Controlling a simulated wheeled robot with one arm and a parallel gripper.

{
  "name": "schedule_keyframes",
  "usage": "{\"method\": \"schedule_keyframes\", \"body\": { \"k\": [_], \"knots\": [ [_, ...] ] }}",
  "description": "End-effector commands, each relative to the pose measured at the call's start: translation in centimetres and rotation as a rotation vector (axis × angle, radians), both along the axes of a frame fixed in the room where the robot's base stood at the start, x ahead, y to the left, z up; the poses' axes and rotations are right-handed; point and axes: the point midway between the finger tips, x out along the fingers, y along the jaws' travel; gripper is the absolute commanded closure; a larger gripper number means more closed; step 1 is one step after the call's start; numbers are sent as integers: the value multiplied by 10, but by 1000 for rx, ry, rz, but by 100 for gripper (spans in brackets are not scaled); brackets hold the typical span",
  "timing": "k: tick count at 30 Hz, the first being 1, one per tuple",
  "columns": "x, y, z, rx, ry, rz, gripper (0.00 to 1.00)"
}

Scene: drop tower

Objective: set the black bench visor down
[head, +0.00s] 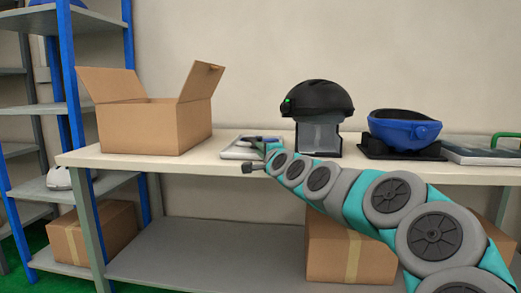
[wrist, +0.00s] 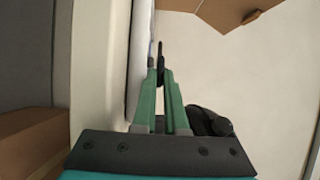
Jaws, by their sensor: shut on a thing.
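The black bench visor (head: 318,98) has a domed black shell with a green knob at its left side and a grey see-through shield below. It appears upright over the bench, its shield down close to a dark base. My gripper (head: 262,145) is low over the bench, to the left of the visor and in front of it. In the wrist view its green fingers (wrist: 161,75) are closed together, with a thin dark piece at their tips; what this is cannot be told. A black rounded shape (wrist: 210,121), likely the visor, shows beside the fingers' base.
A flat grey-white item (head: 238,149) lies by my fingertips. An open cardboard box (head: 155,126) stands at left. A blue visor (head: 403,130) lies on a black pad (head: 375,149) at right, with a flat case (head: 480,153) beyond. The white bench (head: 200,163) has clear room between box and flat item.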

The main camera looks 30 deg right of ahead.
Motion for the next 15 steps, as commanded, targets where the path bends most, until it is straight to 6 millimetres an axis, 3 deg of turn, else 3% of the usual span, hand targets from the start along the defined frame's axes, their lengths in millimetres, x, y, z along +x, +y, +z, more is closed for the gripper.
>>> {"method": "schedule_keyframes", "body": {
  "k": [8, 9, 11, 15],
  "knots": [
    [0, 0, -6, -1, 2, 1, 100],
    [0, 0, -6, 0, 2, 1, 86],
    [0, 0, -7, 0, 3, 2, 79],
    [0, 1, -5, 2, 5, 2, 78]
  ]
}}
